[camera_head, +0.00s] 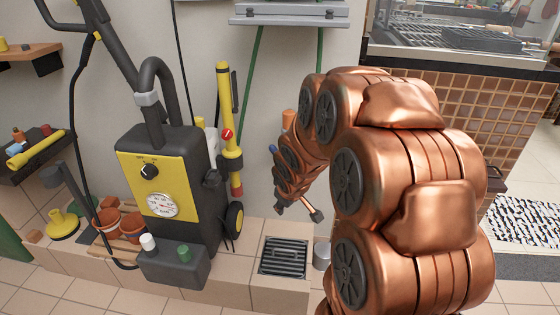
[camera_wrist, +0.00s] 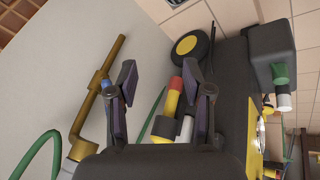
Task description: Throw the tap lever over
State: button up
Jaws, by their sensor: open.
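A brass tap (camera_wrist: 97,85) on a pale wall shows at the left of the wrist view, with a long straight pipe. A small blue piece (camera_wrist: 106,85), possibly the end of its lever, shows at its middle, partly hidden by one finger. My gripper (camera_wrist: 164,92) is open with nothing between its fingers; the left finger is right beside the blue piece in the picture, and contact cannot be told. In the head view my gripper (camera_head: 292,207) hangs low in front of the wall above the tiled ledge, and my arm hides much of the tap area.
A black and yellow pressure washer (camera_head: 165,190) stands left of my gripper, with a yellow tube (camera_head: 227,115) beside it. A floor drain grate (camera_head: 284,257) lies below. Green hoses (camera_head: 320,55) run down the wall. A tiled grill counter (camera_head: 480,110) stands right.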

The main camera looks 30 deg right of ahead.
jog(key=w+d+n+t+y+b, duration=0.2)
jog(key=w+d+n+t+y, duration=0.25)
jog(key=w+d+t, duration=0.75)
jog(key=shift+t+y, duration=0.35)
jog(key=shift+t, duration=0.05)
jog(key=shift+w+a+f+b, duration=0.1)
jog(key=shift+w+a+b, duration=0.2)
jog(key=shift+w, duration=0.85)
jog(key=shift+w+a+f+b, duration=0.1)
jog(key=shift+w+a+b, duration=0.15)
jog(key=shift+w, duration=0.95)
jog(key=shift+w+a+f+b, duration=0.1)
jog(key=shift+w+a+b, duration=0.2)
jog(key=shift+w, duration=0.85)
grip_shut()
